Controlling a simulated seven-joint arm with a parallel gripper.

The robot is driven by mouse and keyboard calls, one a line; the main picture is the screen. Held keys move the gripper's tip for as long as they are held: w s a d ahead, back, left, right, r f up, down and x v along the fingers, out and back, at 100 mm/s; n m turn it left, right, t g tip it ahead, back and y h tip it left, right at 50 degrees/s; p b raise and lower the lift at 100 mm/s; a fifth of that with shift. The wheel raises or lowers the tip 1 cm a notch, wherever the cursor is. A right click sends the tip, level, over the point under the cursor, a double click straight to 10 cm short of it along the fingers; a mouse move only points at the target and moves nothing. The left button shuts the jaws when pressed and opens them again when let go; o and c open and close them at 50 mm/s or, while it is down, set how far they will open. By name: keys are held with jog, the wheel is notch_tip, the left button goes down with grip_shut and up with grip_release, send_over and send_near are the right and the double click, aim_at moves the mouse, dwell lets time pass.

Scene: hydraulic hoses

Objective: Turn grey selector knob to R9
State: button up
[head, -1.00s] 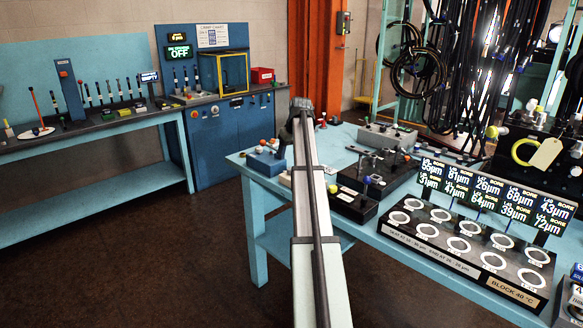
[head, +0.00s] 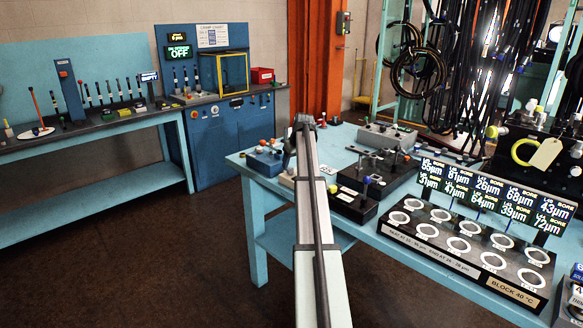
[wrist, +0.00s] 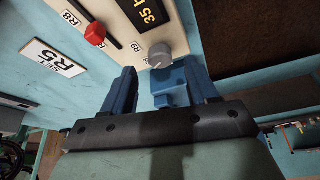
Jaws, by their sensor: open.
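The grey selector knob (wrist: 160,56) sits on a pale panel (wrist: 128,38) in the wrist view, with small labels beside it; one reads like R9. Its exact pointer direction is hard to tell. My gripper (wrist: 158,68) is open, its two blue fingers pointing at the panel. The knob shows between the fingertips and slightly beyond them, with no clear contact. A blue block (wrist: 171,84) shows between the fingers below the knob. In the head view my gripper (head: 303,121) is at the far end of my arm, above the right bench; the knob cannot be made out there.
A red knob (wrist: 95,34) near an R8 label and a display reading 35 (wrist: 150,12) are close by on the panel. A plate reading R5 (wrist: 62,60) lies to the left. Control boxes (head: 376,165) crowd the right bench (head: 262,215).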

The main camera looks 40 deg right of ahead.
aim_at(290, 170)
jog(key=shift+x, duration=1.35)
jog(key=shift+c, duration=0.3)
jog(key=c, duration=1)
jog(key=shift+a+m, duration=0.1)
jog(key=shift+m, duration=0.3)
jog(key=m+h, duration=0.1)
jog(key=m, duration=0.1)
jog(key=m+h, duration=0.1)
jog(key=m, duration=0.1)
jog(key=shift+w+a+m+g, duration=0.15)
jog(key=shift+m+g, duration=0.25)
jog(key=m+g, duration=0.1)
jog(key=m, duration=0.2)
jog(key=m+g+h, duration=0.1)
jog(key=m, duration=0.2)
jog(key=shift+w, duration=0.15)
jog(key=shift+m, duration=0.3)
